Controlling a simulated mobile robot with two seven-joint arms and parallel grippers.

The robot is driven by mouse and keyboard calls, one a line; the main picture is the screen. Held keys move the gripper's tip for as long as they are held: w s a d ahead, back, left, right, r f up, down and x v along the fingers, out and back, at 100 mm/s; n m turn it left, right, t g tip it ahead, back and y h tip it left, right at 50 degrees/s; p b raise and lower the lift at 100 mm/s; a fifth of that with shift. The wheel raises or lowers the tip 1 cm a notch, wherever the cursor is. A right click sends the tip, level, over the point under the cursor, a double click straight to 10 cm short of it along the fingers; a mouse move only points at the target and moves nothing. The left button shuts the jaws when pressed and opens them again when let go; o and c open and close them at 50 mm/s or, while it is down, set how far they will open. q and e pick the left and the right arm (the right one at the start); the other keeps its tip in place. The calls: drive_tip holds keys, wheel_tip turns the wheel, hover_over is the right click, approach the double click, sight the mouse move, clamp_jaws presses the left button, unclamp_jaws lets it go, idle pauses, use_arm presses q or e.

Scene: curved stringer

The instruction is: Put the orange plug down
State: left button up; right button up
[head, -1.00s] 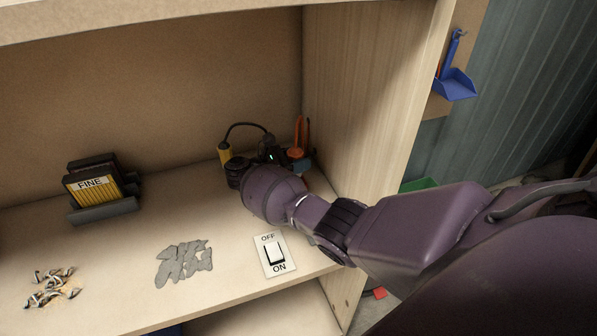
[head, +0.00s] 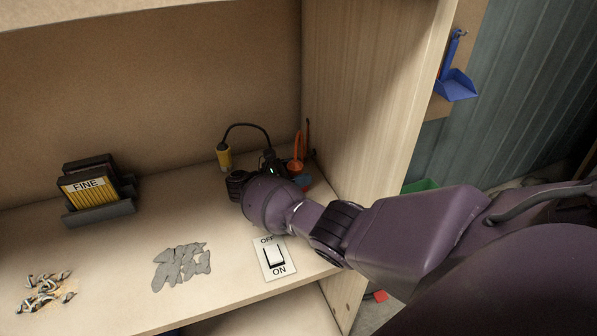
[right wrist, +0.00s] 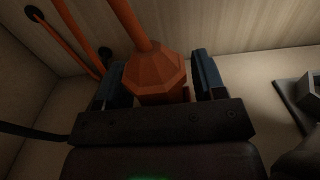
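The orange plug (right wrist: 154,72) has a faceted body with an orange cord rising from it. In the right wrist view it stands between the two blue fingers of my right gripper (right wrist: 162,78). A narrow gap shows at the right finger, and the plug sits nearer the left one, so the fingers look open around it. In the head view my right gripper (head: 286,174) is at the back right corner of the shelf, with the orange plug (head: 296,165) partly hidden behind it. Contact under the plug is hidden. My left gripper is out of view.
A yellow plug (head: 224,157) with a black cable is left of my right gripper. A wooden side wall (head: 365,110) is close on the right.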

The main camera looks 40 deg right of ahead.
drive_tip(key=shift+o, duration=0.4)
drive_tip(key=shift+r, duration=0.1)
drive_tip(key=shift+r, duration=0.2)
drive_tip(key=b+v, duration=0.1)
drive_tip(key=v, duration=0.4)
drive_tip(key=b+v, duration=0.1)
drive_tip(key=v, duration=0.4)
drive_tip(key=shift+w+a+f, duration=0.15)
drive_tip(key=shift+a+f, duration=0.1)
drive_tip(key=shift+w+a+r+b, duration=0.1)
drive_tip(key=shift+a+b, duration=0.2)
drive_tip(key=shift+a, duration=0.4)
